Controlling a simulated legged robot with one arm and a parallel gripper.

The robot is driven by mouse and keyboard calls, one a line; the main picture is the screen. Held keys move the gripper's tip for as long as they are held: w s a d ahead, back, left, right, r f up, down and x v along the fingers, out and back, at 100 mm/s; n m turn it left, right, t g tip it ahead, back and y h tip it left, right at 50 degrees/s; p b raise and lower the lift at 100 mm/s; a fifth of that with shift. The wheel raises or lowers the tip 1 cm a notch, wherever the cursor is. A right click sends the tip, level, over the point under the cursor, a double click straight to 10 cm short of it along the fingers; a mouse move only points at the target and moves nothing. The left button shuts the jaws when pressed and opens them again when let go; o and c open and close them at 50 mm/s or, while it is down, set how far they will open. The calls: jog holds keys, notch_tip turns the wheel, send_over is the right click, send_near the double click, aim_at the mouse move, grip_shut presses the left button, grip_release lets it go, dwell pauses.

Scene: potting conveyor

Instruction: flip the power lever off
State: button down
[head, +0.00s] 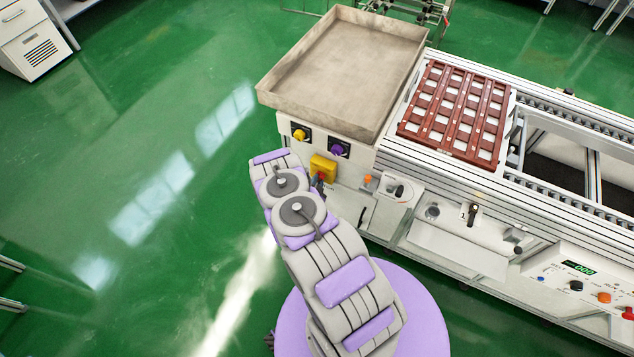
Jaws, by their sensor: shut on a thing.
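A yellow switch box (323,167) is on the front panel of the white machine, below the beige tray. A small red part, which looks like the power lever (321,176), shows at its lower edge. My arm reaches up from the lower middle and bends at its joints just left of the box. My gripper (317,183) is small and dark at the lower edge of the box, partly hidden by my arm. It is shut at the lever. The exact contact and the lever's angle are too small to tell.
A yellow knob (299,135) and a purple knob (338,149) are above the box. An empty beige tray (341,70) overhangs them. A red-brown slotted tray (456,112) lies on the conveyor. A black-handled lever (472,213) and control panel (580,284) are farther right. Green floor at left is clear.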

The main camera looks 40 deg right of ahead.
jog(key=n+g+h, duration=0.1)
jog(key=n+g, duration=0.1)
jog(key=n, duration=0.1)
jog(key=w+n+g+h, duration=0.1)
jog(key=n+g, duration=0.1)
jog(key=n, duration=0.1)
jog(key=n+g, duration=0.1)
jog(key=n, duration=0.2)
jog(key=shift+w+a+g+h, duration=0.2)
jog(key=shift+a+g+h, duration=0.15)
jog(key=shift+g+h, duration=0.05)
dwell(0.4)
jog(key=shift+n, duration=0.3)
jog(key=c, duration=1)
grip_release()
jog(key=shift+c, duration=0.2)
jog(key=p+v, duration=0.3)
jog(key=v, duration=1.4)
jog(key=shift+w+a, duration=0.2)
jog(key=shift+a, duration=0.05)
